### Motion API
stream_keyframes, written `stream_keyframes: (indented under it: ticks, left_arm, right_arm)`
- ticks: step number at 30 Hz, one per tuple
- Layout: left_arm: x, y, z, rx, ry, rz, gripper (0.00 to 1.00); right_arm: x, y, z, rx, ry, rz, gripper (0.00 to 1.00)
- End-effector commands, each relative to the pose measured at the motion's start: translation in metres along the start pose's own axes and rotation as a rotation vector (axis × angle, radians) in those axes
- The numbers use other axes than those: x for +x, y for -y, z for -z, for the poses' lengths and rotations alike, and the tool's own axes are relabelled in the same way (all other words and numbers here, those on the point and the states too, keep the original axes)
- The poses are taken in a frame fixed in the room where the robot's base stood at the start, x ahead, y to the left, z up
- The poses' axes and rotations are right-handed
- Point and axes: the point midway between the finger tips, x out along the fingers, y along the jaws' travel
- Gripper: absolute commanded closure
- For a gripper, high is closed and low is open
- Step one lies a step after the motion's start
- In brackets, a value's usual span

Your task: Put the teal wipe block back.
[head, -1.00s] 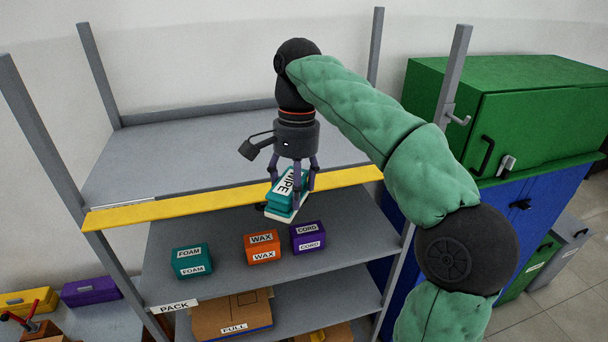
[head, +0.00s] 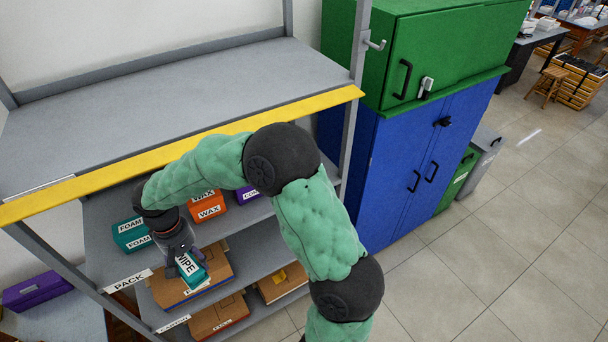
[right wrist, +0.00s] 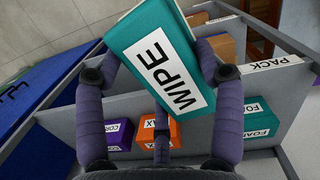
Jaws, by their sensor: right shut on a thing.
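The teal wipe block (head: 191,269) with its white WIPE label is in my right gripper (head: 183,264), which is shut on it. In the head view it hangs in front of the PACK shelf, over the cardboard boxes on the level below. The wipe block also fills the upper middle of the right wrist view (right wrist: 158,60), tilted, between the purple fingers. On the PACK shelf (head: 106,258) stand a teal foam block (head: 131,234), an orange wax block (head: 207,205) and a purple cord block (head: 247,194), partly hidden by my arm. My left gripper is out of view.
A yellow bar (head: 110,171) runs along the front of the upper shelf, which is bare. A cardboard box (head: 222,262) sits below the PACK shelf. A blue cabinet (head: 405,160) with a green cabinet (head: 450,45) on top stands to the right.

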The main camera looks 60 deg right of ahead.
Motion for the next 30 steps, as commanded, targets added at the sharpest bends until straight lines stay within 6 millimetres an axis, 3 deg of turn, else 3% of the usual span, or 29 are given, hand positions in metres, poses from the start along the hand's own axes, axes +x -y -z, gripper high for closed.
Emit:
stream_keyframes:
  ticks: [5,14,30]
  left_arm:
    - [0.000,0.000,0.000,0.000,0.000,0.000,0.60]
    - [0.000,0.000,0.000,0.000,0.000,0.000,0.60]
    - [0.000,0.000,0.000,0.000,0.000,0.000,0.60]
  right_arm:
    - [0.040,0.018,0.009,-0.107,0.004,-0.014,0.62]
    - [0.085,0.039,0.020,-0.234,0.002,-0.029,0.62]
    - [0.083,0.039,0.022,-0.235,-0.004,-0.029,0.62]
